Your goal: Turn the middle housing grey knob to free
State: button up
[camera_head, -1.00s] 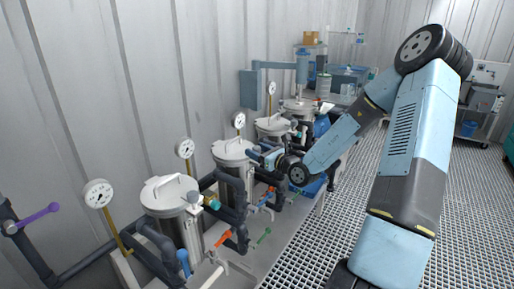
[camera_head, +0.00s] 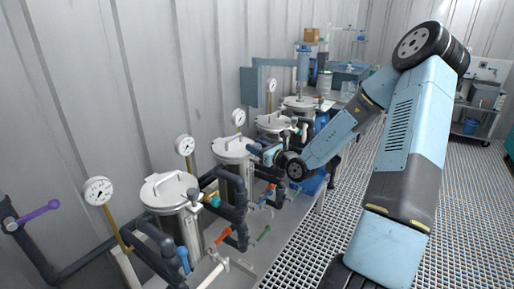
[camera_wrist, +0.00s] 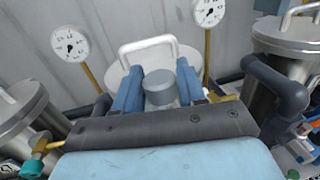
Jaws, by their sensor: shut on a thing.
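The middle housing (camera_head: 233,150) is a steel vessel with a white-handled lid, in a row along the wall in the head view. In the wrist view its lid (camera_wrist: 112,77) and white handle lie just beyond the knob. The grey knob (camera_wrist: 160,86) is a short round cylinder seen from its end. My gripper (camera_wrist: 159,91) is shut on it, with one blue finger on each side. In the head view my gripper (camera_head: 262,152) reaches the housing's right side, and the knob is hidden there.
Similar housings stand nearer (camera_head: 170,190) and farther (camera_head: 272,123) in the row. Dark pipes (camera_head: 235,212) with orange and green valve handles run in front. Pressure gauges (camera_wrist: 69,43) stand behind on yellow stems. The grating floor (camera_head: 460,215) to the right is clear.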

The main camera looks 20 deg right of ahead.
jog(key=shift+n+g+y, duration=0.4)
jog(key=shift+y, duration=0.1)
jog(key=n+g+y, duration=0.4)
jog(key=shift+y, duration=0.3)
jog(key=n+g+y, duration=0.1)
jog(key=n+g, duration=0.1)
jog(key=g, duration=0.1)
jog(key=n+g+y, duration=0.2)
jog(key=g, duration=0.1)
jog(key=shift+w, duration=0.1)
jog(key=n+g, duration=0.2)
jog(key=g, duration=0.1)
jog(key=n+g, duration=0.2)
jog(key=g, duration=0.2)
jog(key=shift+n, duration=0.4)
jog(key=shift+n+g+h, duration=0.4)
jog(key=shift+n+g, duration=0.65)
jog(key=shift+g, duration=0.55)
jog(key=shift+n+g+h, duration=0.4)
jog(key=shift+n+g, duration=0.65)
jog(key=shift+g, duration=0.55)
jog(key=shift+r, duration=0.1)
jog(key=o, duration=0.9)
jog(key=shift+g, duration=0.3)
